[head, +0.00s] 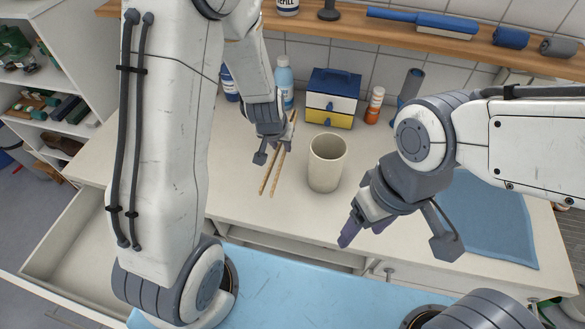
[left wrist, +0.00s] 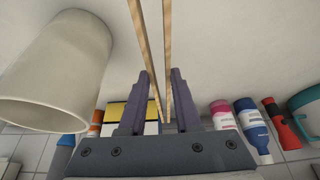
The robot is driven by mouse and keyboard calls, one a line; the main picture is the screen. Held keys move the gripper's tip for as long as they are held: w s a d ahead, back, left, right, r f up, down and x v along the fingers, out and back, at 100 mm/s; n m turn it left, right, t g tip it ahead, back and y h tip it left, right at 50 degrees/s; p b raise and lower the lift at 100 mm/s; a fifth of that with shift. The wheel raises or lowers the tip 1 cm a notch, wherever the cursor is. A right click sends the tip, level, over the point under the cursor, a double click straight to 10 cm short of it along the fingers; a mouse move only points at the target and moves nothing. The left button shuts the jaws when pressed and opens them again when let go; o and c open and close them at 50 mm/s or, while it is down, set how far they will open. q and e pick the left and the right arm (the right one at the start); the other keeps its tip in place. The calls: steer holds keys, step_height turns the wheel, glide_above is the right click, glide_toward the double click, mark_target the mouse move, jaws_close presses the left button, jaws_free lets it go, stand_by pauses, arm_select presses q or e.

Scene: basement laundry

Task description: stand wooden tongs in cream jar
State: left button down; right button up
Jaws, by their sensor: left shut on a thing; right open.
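The wooden tongs (head: 272,175) are two thin, pale sticks, pointing down toward the counter left of the jar. My left gripper (head: 274,148) is shut on them near their upper end. In the left wrist view the tongs (left wrist: 144,45) run out from between the gripper's two fingers (left wrist: 162,100). The cream jar (head: 325,172) stands upright on the counter, open at the top, just right of the tongs and apart from them. It also shows in the left wrist view (left wrist: 55,75). My right gripper (head: 362,232) is open and empty, right of the jar near the counter's front edge.
Behind the jar stand a blue and yellow drawer box (head: 331,103), an orange bottle (head: 374,106) and a light blue bottle (head: 284,80). A blue cloth (head: 490,235) lies at the right. A wooden shelf (head: 345,25) crosses the back wall. The counter left of the tongs is clear.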

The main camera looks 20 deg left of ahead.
mark_target(284, 166)
arm_select(q)
step_height(284, 166, down, 7)
steer(key=shift+f+b, duration=0.2)
steer(key=shift+b, duration=0.25)
steer(key=shift+f, duration=0.2)
steer(key=c, duration=0.6)
jaws_free()
